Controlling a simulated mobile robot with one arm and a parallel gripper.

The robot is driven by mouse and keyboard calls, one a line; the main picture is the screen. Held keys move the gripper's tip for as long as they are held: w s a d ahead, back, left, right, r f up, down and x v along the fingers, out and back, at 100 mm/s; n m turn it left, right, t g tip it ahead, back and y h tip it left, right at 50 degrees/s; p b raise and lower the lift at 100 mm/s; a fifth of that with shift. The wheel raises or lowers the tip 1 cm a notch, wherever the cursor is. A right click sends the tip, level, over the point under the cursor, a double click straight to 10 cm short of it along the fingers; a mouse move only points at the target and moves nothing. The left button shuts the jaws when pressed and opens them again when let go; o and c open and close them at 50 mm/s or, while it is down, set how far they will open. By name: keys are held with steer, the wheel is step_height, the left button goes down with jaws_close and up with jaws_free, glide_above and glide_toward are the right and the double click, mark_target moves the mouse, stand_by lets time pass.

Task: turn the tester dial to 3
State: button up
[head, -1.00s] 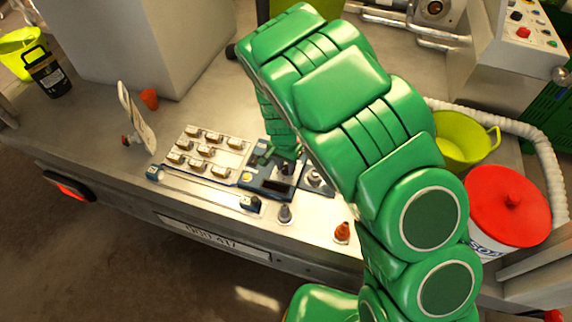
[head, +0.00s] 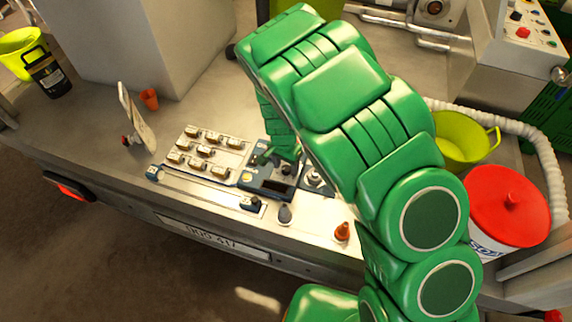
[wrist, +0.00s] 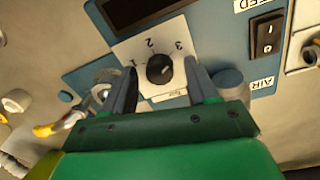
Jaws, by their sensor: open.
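The tester is a blue box (head: 268,192) on the bench, partly hidden under my gripper (head: 280,156) in the head view. In the wrist view, its dial (wrist: 160,68) is a round black knob on a white plate (wrist: 133,49) marked 1, 2 and 3. The 1 is at the left, the 2 at the top and the 3 at the upper right. I cannot tell which number the knob points to. My gripper (wrist: 160,84) is open, with one grey finger on each side of the knob and a visible gap to both. Contact with the plate cannot be judged.
A black rocker switch (wrist: 267,36) and a round blue-grey knob (wrist: 229,82) sit right of the dial.

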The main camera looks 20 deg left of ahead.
mark_target(285, 169)
steer(key=shift+r, duration=0.1)
steer(key=shift+a+r, duration=0.15)
steer(key=shift+r, duration=1.8)
steer(key=shift+a+r, duration=0.1)
steer(key=shift+r, duration=1.8)
steer(key=shift+s+d+f+n+t, duration=0.1)
steer(key=shift+s+n+t, duration=0.05)
steer(key=shift+n, duration=2.95)
steer(key=shift+s+d+n+t, duration=0.1)
steer(key=shift+n+t, duration=0.05)
steer(key=shift+n, duration=2.95)
steer(key=shift+w+f, duration=0.15)
steer(key=shift+f, duration=3.7)
